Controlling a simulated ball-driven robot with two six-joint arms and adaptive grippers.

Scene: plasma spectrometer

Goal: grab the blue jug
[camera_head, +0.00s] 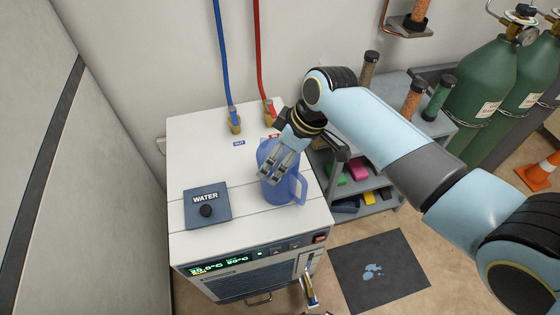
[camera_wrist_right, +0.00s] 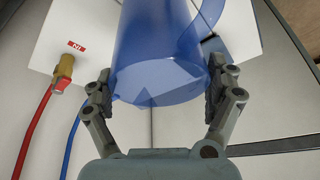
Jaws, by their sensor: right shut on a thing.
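The blue jug (camera_head: 285,188) is translucent, with a handle on its right side. It is at the right part of the white top of the chiller cabinet (camera_head: 190,145), upright in the head view. My right gripper (camera_head: 270,178) reaches it from above and behind and is shut on it. In the right wrist view the jug (camera_wrist_right: 160,50) sits between the two fingers of the gripper (camera_wrist_right: 160,88), one finger against each side. I cannot tell whether the jug's base touches the cabinet top. My left gripper is not in view.
A WATER panel (camera_head: 207,208) with a black knob is left of the jug. Blue (camera_head: 222,60) and red (camera_head: 258,55) hoses rise from brass fittings behind it. A grey shelf cart (camera_head: 365,190), green gas cylinders (camera_head: 485,85) and an orange cone (camera_head: 538,174) stand at the right.

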